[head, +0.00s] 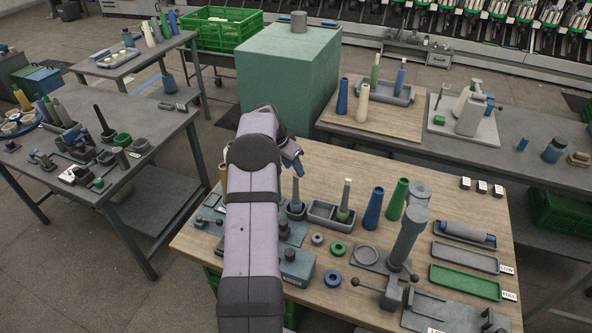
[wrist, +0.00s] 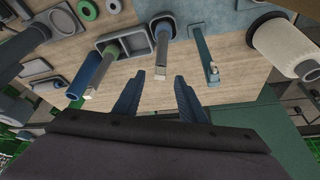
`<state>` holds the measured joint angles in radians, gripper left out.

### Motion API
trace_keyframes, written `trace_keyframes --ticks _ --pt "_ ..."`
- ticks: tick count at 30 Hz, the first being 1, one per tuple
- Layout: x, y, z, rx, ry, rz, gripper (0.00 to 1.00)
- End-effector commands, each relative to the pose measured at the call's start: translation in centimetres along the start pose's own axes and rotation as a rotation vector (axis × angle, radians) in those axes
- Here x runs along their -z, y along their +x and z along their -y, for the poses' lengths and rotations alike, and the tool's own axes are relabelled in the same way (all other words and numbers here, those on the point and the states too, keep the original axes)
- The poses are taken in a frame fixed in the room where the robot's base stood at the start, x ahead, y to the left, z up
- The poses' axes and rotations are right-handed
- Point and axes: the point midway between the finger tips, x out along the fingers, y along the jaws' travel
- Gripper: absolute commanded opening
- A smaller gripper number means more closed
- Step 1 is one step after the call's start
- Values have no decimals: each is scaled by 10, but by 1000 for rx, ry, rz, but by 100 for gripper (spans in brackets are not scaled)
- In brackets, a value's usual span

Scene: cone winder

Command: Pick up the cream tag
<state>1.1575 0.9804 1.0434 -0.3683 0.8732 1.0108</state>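I cannot pick out a cream tag with certainty in either view. Three small dark-and-white cards (head: 482,187) lie at the back right of the wooden table (head: 340,162), but their colour is not clearly cream. In the head view, my arm hides most of the gripper, and a blue part shows beside the upright spindles. Whatever lies directly behind the arm is hidden.
A blue cone (head: 373,208), a green cone (head: 397,199) and a tall grey cylinder (head: 408,238) stand right of my arm. A cream cone (wrist: 288,45) is close at right in the wrist view. A green tray (head: 465,282) lies at the right. Bare wood shows between the pieces.

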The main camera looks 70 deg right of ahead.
Motion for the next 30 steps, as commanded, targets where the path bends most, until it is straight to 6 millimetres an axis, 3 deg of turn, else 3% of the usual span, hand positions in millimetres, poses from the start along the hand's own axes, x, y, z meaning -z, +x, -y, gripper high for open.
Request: trace_keyframes --ticks 6,15,19,20,30 --pt "1 18 -1 -1 0 0 38" --pt "0 22 0 0 -1 0 38" --pt "0 22 0 0 -1 0 9" --pt "0 22 0 0 -1 0 6" --pt "0 21 0 1 -1 -1 6"
